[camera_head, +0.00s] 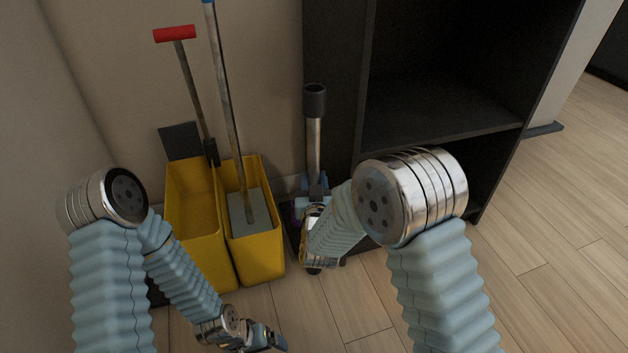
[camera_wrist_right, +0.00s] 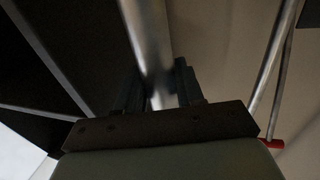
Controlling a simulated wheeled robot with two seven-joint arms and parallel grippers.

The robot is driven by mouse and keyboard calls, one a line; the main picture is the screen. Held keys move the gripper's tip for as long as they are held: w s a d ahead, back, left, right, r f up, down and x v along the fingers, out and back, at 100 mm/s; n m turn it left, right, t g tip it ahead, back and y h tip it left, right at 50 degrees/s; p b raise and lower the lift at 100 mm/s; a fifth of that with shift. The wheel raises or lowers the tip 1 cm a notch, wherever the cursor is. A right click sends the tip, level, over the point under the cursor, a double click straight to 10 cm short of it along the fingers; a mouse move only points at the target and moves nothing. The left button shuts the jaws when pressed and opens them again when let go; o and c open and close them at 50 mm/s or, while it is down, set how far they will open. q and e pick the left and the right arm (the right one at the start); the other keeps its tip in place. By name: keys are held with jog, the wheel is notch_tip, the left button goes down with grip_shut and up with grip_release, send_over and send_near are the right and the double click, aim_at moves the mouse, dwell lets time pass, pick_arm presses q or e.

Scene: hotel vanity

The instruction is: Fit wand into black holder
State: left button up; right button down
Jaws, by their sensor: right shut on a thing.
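The wand (camera_head: 313,148) is a silver tube with a black cylindrical top end, standing close to upright between the yellow bucket and the black shelf unit. My right gripper (camera_head: 317,188) is shut on its lower part. In the right wrist view, the wand's silver tube (camera_wrist_right: 147,35) runs between the two dark fingers of the right gripper (camera_wrist_right: 158,88). My left gripper (camera_head: 268,339) hangs low at the bottom, apart from the wand.
A yellow two-part bucket (camera_head: 259,258) stands left of the wand, holding a long mop pole (camera_head: 228,95) and a red-handled tool (camera_head: 176,34). A black shelf unit (camera_head: 440,125) stands close on the right. Wooden floor (camera_head: 545,235) is free at the right.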

jog(key=shift+f, duration=0.2)
jog(key=c, duration=0.6)
grip_release()
jog(key=s, duration=0.9)
jog(key=s+p, duration=0.1)
jog(key=s, duration=0.3)
jog(key=shift+s+d, duration=0.35)
jog(key=shift+s, duration=0.05)
